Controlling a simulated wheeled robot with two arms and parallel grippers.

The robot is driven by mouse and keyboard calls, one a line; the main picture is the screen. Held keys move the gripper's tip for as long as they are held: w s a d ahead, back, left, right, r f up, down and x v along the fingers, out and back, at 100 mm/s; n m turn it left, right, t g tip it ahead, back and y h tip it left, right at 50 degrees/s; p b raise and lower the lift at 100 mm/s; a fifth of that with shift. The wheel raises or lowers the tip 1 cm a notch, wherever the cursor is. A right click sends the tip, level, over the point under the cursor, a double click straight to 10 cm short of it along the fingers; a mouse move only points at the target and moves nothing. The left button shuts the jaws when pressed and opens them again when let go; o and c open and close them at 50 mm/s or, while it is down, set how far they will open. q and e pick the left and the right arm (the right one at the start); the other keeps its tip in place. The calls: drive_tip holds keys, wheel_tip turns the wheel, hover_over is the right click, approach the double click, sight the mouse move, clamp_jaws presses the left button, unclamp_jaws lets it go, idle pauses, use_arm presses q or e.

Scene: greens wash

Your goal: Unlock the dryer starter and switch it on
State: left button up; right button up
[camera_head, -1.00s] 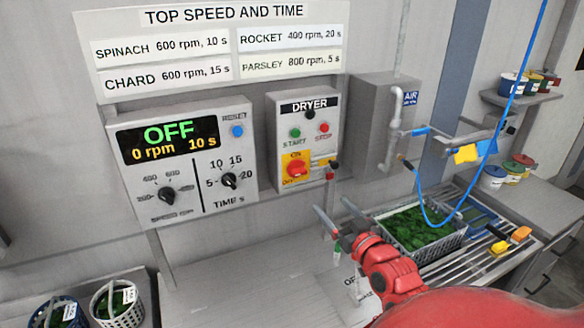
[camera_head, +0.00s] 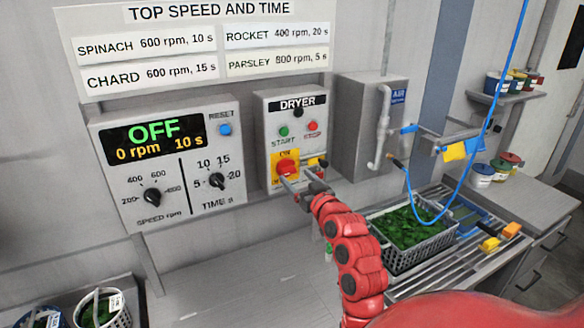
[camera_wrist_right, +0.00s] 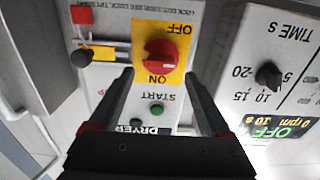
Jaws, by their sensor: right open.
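The grey dryer starter box (camera_head: 291,120) is on the wall, with a green START button (camera_head: 283,131) and a red STOP button (camera_head: 312,126). Its red rotary switch (camera_head: 287,167) sits on a yellow ON/OFF plate; the switch also shows in the right wrist view (camera_wrist_right: 160,53), upside down. Beside the plate is a yellow latch bar with a black knob (camera_wrist_right: 82,57), and a red square (camera_wrist_right: 82,15) is near it. My right gripper (camera_head: 299,180) is open and empty in front of the switch, its fingers (camera_wrist_right: 160,80) on either side. My left gripper is out of view.
The speed and time panel (camera_head: 170,165) left of the starter reads OFF, 0 rpm, 10 s. A grey air box (camera_head: 358,115) with a pipe is to the right. A basket of greens (camera_head: 405,265) stands on the slatted rack. A blue hose (camera_head: 425,222) hangs above it.

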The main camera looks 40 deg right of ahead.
sight(291, 172)
drive_tip(key=shift+p+x, duration=0.55)
drive_tip(key=shift+x, duration=1.45)
drive_tip(key=shift+f, duration=0.1)
drive_tip(key=shift+c, duration=0.2)
clamp_jaws()
